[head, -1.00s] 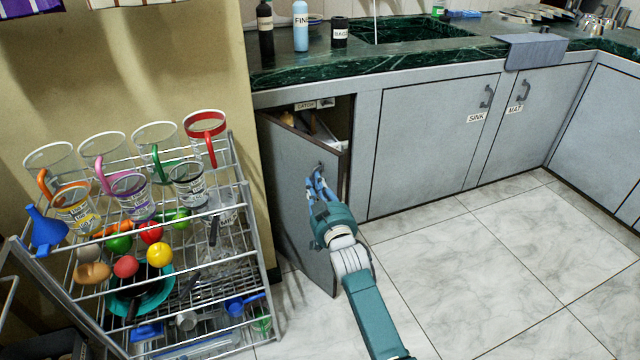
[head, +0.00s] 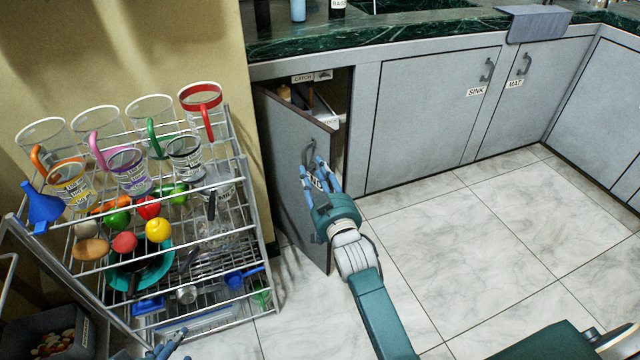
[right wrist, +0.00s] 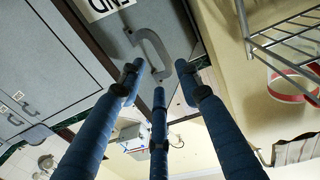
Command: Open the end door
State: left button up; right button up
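The end door (head: 290,150) is the grey door at the cabinet row's left end. It stands partly open, swung out from its left side, and its upper inside space shows. Its dark handle (head: 309,152) is near the free edge. My right gripper (head: 319,172) is in front of the door, just right of and below the handle. The right wrist view shows its fingers (right wrist: 158,78) spread and empty, with the grey handle (right wrist: 150,50) beyond the tips and a partly cut-off label above. My left gripper (head: 168,345) barely shows at the bottom edge.
A wire rack (head: 240,200) with cups and toy food stands left of the door. The sink door (head: 430,120) and mat door (head: 515,95) are shut. A box (head: 50,335) sits at bottom left.

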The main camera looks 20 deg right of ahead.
jog(key=shift+s+a, duration=0.15)
jog(key=shift+s, duration=1.2)
jog(key=shift+s+a, duration=0.1)
jog(key=shift+s, duration=1.25)
